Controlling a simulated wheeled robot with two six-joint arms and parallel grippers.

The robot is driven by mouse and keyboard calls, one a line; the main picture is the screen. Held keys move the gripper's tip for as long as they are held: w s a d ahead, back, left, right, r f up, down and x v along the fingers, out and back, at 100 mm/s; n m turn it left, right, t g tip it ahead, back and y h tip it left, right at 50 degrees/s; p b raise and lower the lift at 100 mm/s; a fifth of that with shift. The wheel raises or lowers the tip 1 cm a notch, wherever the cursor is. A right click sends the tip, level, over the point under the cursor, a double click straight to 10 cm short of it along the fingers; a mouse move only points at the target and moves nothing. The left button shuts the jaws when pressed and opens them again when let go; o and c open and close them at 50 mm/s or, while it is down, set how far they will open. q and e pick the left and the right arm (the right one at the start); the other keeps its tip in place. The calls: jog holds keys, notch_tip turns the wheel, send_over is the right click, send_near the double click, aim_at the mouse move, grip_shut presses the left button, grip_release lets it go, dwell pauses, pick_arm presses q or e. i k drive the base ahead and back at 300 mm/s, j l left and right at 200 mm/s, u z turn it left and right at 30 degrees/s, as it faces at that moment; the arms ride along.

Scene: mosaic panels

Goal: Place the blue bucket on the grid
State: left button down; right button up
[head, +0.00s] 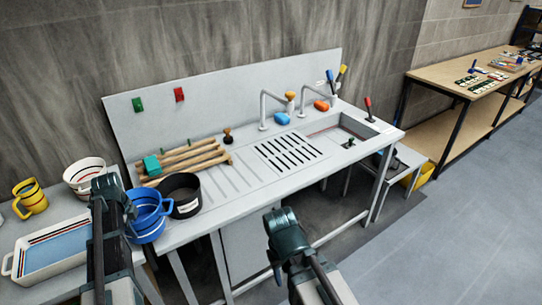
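The blue bucket (147,226) has a blue handle and pale bands. It shows at the left end of the sink unit, in front of the black bucket. My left gripper (122,205) is right against its left side in the picture. The gripper's fingers are hidden or too dark to tell whether they hold it, and the bucket's support is hidden. The grid (288,151), a set of dark slots in the grey counter, lies left of the sink basin and is clear. My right gripper (283,222) is in front of the counter, away from the bucket; its finger opening cannot be made out.
A black bucket (185,201) stands at the counter's left end, near wooden-handled tools (190,158) and a teal block (152,165). Taps (266,108) rise behind the grid. A white bucket (84,172), yellow mug (32,197) and white tray (14,266) occupy the left table.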

aim_at(287, 150)
jog(key=k, duration=0.65)
jog(key=u, duration=4.05)
jog(key=k+l, duration=0.2)
jog(key=k, duration=0.3)
jog(key=k+l, duration=0.25)
jog(key=k, duration=0.2)
jog(key=k+l+u, duration=0.1)
jog(key=k+u, duration=0.3)
jog(key=k, duration=1.25)
jog(key=k+u, duration=0.25)
jog(key=k, duration=0.2)
jog(key=k+u, duration=0.25)
jog(key=k, duration=0.2)
jog(key=z, duration=1.3)
